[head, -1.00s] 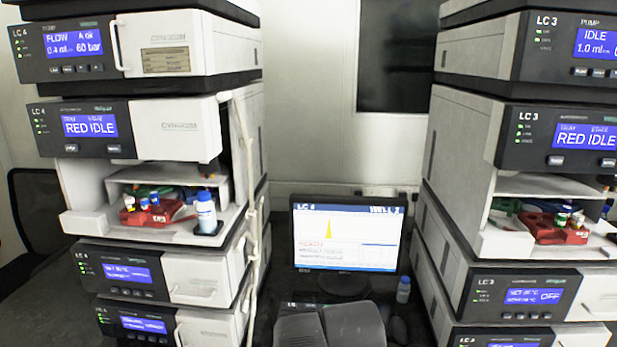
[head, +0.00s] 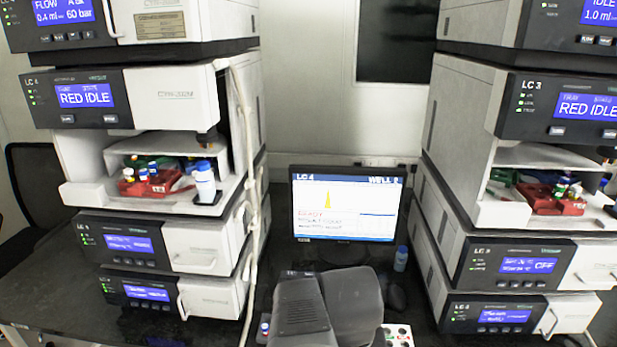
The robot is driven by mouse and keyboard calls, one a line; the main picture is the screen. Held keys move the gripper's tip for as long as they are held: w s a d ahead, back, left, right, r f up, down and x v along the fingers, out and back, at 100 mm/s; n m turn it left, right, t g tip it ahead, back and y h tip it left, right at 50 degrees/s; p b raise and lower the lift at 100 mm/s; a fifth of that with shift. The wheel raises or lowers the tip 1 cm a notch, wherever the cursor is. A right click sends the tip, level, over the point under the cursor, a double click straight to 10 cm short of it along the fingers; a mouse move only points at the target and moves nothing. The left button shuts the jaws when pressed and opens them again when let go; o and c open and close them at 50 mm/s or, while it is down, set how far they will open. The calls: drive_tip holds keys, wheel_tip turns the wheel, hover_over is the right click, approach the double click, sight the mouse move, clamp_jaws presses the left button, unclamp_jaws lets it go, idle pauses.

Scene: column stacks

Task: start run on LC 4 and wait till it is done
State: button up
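The LC 4 stack (head: 190,95) stands at the left in the head view. Its pump display (head: 64,11) reads FLOW, 0.4 ml and 60 bar. Its autosampler display (head: 85,96) reads RED IDLE. A red vial rack (head: 150,184) with several vials sits in the open bay below it. The monitor (head: 345,205) between the stacks is headed LC 4 and shows a yellow peak; red text below looks like READY, the smaller lines are blurred. A dark keyboard lies partly hidden in front of it. Grey parts of my arm fill the bottom middle; my gripper's fingers do not show.
The LC 3 stack (head: 500,130) stands at the right, its autosampler also RED IDLE, with a red rack (head: 545,203). A mouse (head: 397,297) and blue-capped bottle (head: 401,259) are right of the keyboard. A white panel with round buttons (head: 398,336) shows at the bottom edge.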

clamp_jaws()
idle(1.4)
